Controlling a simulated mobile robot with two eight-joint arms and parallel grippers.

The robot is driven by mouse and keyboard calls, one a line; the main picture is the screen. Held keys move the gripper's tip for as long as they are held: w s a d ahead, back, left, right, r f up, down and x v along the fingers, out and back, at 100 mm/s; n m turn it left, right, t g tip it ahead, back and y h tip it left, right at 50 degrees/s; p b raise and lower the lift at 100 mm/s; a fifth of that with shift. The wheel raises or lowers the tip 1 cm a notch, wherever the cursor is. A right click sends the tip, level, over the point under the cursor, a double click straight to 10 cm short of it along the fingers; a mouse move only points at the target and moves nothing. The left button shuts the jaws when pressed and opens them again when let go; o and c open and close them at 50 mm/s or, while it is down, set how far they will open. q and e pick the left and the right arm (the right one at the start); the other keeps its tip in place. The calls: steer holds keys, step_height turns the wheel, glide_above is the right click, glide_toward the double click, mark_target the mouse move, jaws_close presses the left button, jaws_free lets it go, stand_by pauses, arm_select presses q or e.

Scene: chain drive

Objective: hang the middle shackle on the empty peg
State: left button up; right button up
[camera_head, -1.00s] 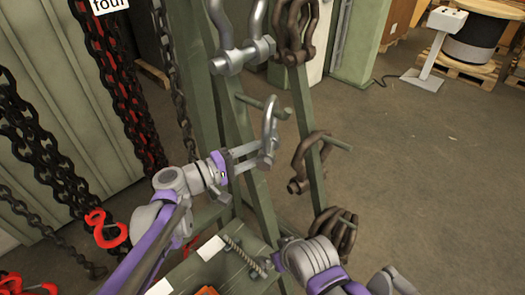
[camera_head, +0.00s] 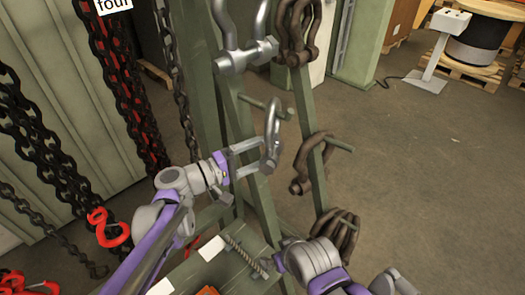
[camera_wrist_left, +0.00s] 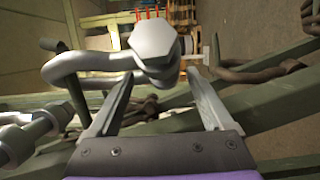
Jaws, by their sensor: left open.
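A silver shackle (camera_head: 273,127) is at the middle of the green rack, its bow up and its pin end low. In the head view its bow overlaps a green peg (camera_head: 282,112); whether the peg passes through the bow is unclear. My left gripper (camera_head: 256,156) is open at the shackle's lower end. In the left wrist view the shackle's bolt head (camera_wrist_left: 154,42) is at the open fingertips (camera_wrist_left: 160,78), and its bow extends left. My right arm (camera_head: 312,260) is at the bottom; its gripper's jaws cannot be made out.
A larger silver shackle (camera_head: 244,50) hangs above. Brown shackles hang at the top (camera_head: 297,35), middle right (camera_head: 303,172) and lower right (camera_head: 340,235) of the rack. Chains (camera_head: 45,145) and a red hook (camera_head: 108,228) are at left. The floor to the right is open.

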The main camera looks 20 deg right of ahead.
arm_select(q)
steer(key=shift+a, duration=0.15)
steer(key=s+a+b, duration=0.1)
steer(key=a, duration=1)
steer(key=s+a+f+t+y, duration=0.1)
steer(key=s+a+f+y, duration=0.4)
steer(key=a+f+y, duration=0.1)
steer(key=s+a+f+m+t+y, duration=0.1)
steer(key=s+a+f+y, duration=0.5)
steer(key=a, duration=0.5)
steer(key=s+a+f+t+y, duration=0.1)
steer(key=s+a+f+y, duration=0.4)
steer(key=a+f, duration=0.3)
steer(key=shift+s+a+f+m+y, duration=0.3)
steer(key=shift+s+a+y, duration=0.1)
steer(key=shift+s+a, duration=0.35)
